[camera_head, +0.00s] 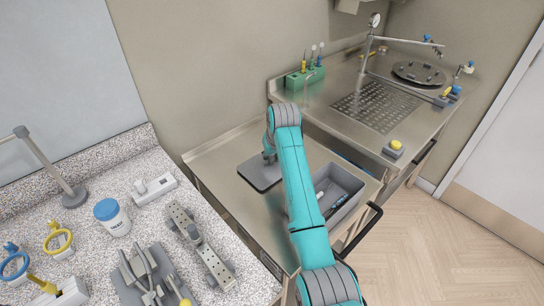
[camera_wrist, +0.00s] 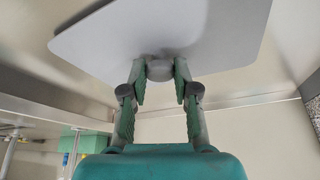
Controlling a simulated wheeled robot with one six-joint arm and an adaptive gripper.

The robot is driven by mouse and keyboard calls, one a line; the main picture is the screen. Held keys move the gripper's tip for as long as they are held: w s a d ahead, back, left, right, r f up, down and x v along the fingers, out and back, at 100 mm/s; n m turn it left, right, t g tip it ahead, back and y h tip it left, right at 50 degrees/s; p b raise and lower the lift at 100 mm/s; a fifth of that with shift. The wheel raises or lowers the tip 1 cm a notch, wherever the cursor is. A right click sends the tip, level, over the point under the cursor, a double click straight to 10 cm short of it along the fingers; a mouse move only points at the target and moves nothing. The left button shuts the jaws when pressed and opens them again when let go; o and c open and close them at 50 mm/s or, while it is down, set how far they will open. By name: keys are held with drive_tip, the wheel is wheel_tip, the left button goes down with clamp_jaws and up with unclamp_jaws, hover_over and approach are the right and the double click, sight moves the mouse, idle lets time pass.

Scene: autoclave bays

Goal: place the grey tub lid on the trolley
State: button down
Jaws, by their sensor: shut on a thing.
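The grey tub lid (camera_head: 260,174) is a flat rounded plate over the left part of the steel trolley (camera_head: 222,160). It also fills the top of the wrist view (camera_wrist: 215,30). My gripper (camera_head: 269,157) is shut on the lid's round knob (camera_wrist: 159,69), with one finger on each side of it in the wrist view. The lid looks level and close to the trolley top; I cannot tell whether it touches. The grey tub (camera_head: 347,180) stands open on the trolley's right part, with pen-like items inside, partly hidden by my arm.
A speckled bench (camera_head: 140,210) at the left holds a white jar with a blue lid (camera_head: 111,216) and metal tools. A steel counter (camera_head: 330,125) with a green rack (camera_head: 304,77) stands behind. The trolley top around the lid is bare.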

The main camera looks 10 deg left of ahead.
drive_tip(key=c, duration=0.9)
unclamp_jaws()
drive_tip(key=shift+o, duration=0.2)
drive_tip(key=v, duration=1.2)
